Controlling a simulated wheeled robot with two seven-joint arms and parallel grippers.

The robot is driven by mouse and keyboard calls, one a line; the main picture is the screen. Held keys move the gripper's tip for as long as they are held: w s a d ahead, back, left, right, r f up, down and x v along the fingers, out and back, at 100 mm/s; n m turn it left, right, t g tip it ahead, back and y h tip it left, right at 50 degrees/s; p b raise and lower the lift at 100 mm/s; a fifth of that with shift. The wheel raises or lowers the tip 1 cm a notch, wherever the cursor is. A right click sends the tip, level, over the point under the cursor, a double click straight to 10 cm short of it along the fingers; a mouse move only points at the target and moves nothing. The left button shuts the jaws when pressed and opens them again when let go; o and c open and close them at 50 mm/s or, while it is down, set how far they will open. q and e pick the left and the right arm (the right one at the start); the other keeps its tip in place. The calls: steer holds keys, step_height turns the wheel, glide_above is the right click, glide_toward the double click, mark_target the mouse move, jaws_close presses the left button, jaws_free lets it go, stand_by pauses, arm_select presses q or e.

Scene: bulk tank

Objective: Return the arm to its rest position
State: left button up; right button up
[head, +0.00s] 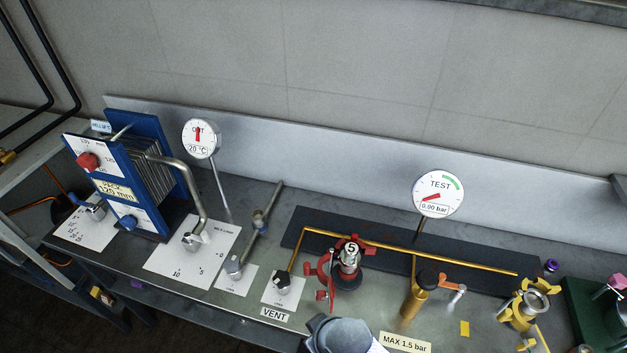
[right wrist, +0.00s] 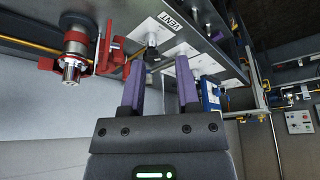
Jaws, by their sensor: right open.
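My right gripper (right wrist: 160,68) shows in the right wrist view with its two purple fingers apart and nothing between them. Beyond its fingertips are the vent valve knob (right wrist: 152,50) and the VENT label (right wrist: 168,21), with no visible contact. In the head view, a rounded grey arm part of mine stands at the bottom edge, and the gripper's fingers cannot be made out there. My left gripper is in neither view.
The steel bench carries a blue plate pack (head: 150,165), a temperature dial (head: 199,138), the vent valve (head: 282,284), a red clamp fitting (head: 348,262), a TEST gauge (head: 438,194) reading 0.00 bar, an amber cylinder (head: 412,302) and a yellow clamp (head: 522,308). A wall stands behind.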

steer(key=s+d+f+m+h+b, duration=0.1)
steer(key=s+d+f+b, duration=0.3)
steer(key=f, duration=0.6)
steer(key=s+d+f+m+g+b, duration=0.1)
steer(key=s+d+f+b, duration=0.15)
steer(key=f+b, duration=0.6)
steer(key=s+d+f+m+h+b, duration=0.1)
steer(key=s+d+f+b, duration=0.2)
steer(key=f, duration=0.8)
arm_select(q)
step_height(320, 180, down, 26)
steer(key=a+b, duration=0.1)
steer(key=b, duration=0.9)
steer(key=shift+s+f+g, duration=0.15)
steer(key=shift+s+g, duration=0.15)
arm_select(e)
steer(key=s+d+f+m+g, duration=0.1)
steer(key=s+d+f, duration=0.2)
steer(key=s+f, duration=0.4)
steer(key=s+d+f+g, duration=0.1)
steer(key=s+d+f, duration=0.3)
steer(key=s+f, duration=0.3)
steer(key=shift+s+d+f+m+h, duration=0.2)
steer(key=shift+d+m+h, duration=0.05)
steer(key=shift+m+h, duration=0.15)
